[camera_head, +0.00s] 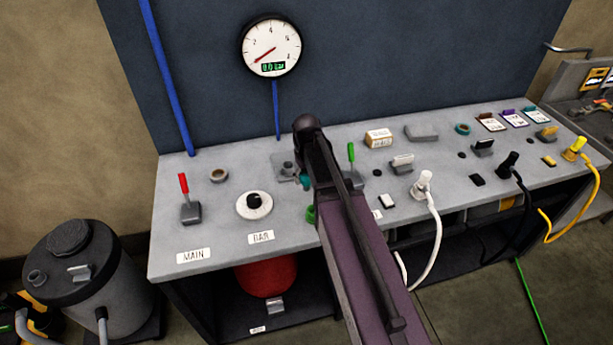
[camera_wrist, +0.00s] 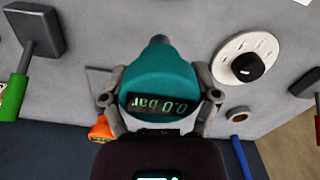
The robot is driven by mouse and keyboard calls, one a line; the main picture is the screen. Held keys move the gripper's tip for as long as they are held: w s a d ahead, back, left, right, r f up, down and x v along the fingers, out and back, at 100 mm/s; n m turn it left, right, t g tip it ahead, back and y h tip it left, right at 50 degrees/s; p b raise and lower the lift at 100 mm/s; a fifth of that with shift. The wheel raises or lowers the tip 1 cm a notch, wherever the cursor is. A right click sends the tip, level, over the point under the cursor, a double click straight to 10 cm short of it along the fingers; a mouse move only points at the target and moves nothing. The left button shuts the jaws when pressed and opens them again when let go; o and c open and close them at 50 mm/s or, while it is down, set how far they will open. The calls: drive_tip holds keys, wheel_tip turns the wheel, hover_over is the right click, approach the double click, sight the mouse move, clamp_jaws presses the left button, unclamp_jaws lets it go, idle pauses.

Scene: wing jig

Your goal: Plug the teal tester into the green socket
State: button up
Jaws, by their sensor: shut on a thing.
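The teal tester (camera_wrist: 160,75) fills the middle of the wrist view, with a dark display reading 0.0 bar upside down and a grey tip at its top end. My gripper (camera_wrist: 162,97) is shut on it, one finger on each side. In the head view my arm hides most of the gripper, and only a small teal part of the tester (camera_head: 305,181) shows, over the bench. A green piece, apparently the green socket (camera_head: 311,214), shows at the arm's left edge, mostly hidden. The tester looks apart from it. I cannot make out the green socket in the wrist view.
On the grey bench (camera_head: 225,225), a red lever (camera_head: 184,190), a white dial (camera_head: 254,206) and a green-handled lever (camera_head: 351,160) stand near the arm. White (camera_head: 424,180), black and yellow plugs with cables are to the right. An orange part (camera_wrist: 100,130) is beside the left finger.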

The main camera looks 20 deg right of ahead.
drive_tip(key=shift+r+p, duration=0.95)
drive_tip(key=shift+r, duration=0.15)
drive_tip(key=shift+f+b, duration=1.2)
drive_tip(key=shift+r, duration=0.1)
